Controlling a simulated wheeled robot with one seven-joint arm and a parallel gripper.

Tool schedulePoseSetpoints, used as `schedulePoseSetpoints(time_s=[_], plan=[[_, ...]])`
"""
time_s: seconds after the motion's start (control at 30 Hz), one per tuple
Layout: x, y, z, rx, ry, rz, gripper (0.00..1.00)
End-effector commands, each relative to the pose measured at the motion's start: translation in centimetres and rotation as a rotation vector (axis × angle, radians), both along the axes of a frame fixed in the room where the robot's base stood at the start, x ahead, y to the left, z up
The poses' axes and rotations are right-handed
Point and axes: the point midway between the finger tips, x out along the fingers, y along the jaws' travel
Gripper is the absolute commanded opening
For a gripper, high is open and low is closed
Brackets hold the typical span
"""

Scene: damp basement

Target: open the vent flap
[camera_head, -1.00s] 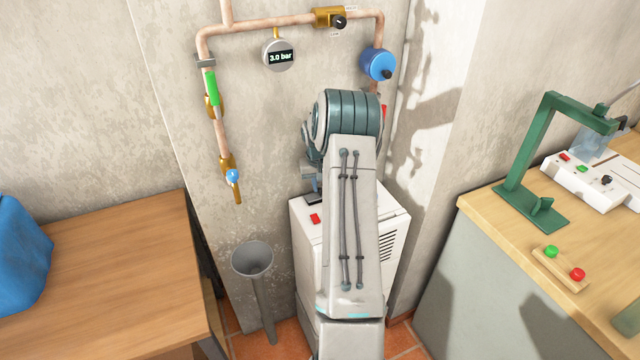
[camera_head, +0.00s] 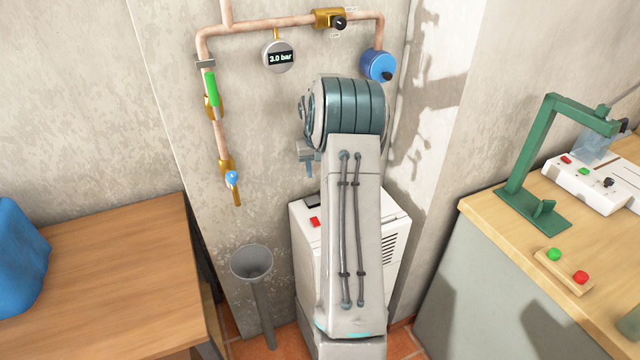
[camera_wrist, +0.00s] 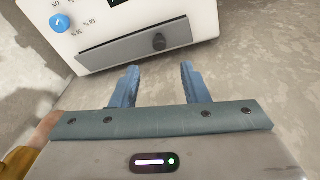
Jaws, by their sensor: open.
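The flap looks shut, lying along the unit's face. My gripper (camera_wrist: 157,78) is open and empty, its two blue fingers apart and pointing toward the flap's lower edge. The fingers are short of the knob and do not appear to touch it. In the head view, my arm covers part of the wall, and I cannot make out the flap there.
A blue dial (camera_wrist: 60,22) sits left of the flap. Pipework with a gauge (camera_head: 279,56) and a blue round fitting (camera_head: 378,66) runs on the wall around my arm. A white cabinet (camera_head: 306,240) and funnel (camera_head: 251,264) stand below. Wooden table (camera_head: 110,270) left; workbench (camera_head: 490,225) right.

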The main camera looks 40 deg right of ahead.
Motion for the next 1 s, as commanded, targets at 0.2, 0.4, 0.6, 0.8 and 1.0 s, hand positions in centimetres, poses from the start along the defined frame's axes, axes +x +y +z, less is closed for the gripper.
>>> schedulePoseSetpoints(time_s=[0.2,0.4,0.6,0.8,1.0], plan=[[-0.3,0.5,4.0,-0.001,-0.003,0.000,0.41],[-0.5,0.7,5.6,0.000,0.000,0.000,0.41],[-0.5,0.7,5.8,0.000,0.000,0.000,0.41],[-0.5,1.1,6.0,-0.001,-0.001,0.006,0.41],[-1.3,5.7,8.6,-0.012,-0.009,0.061,0.41]])
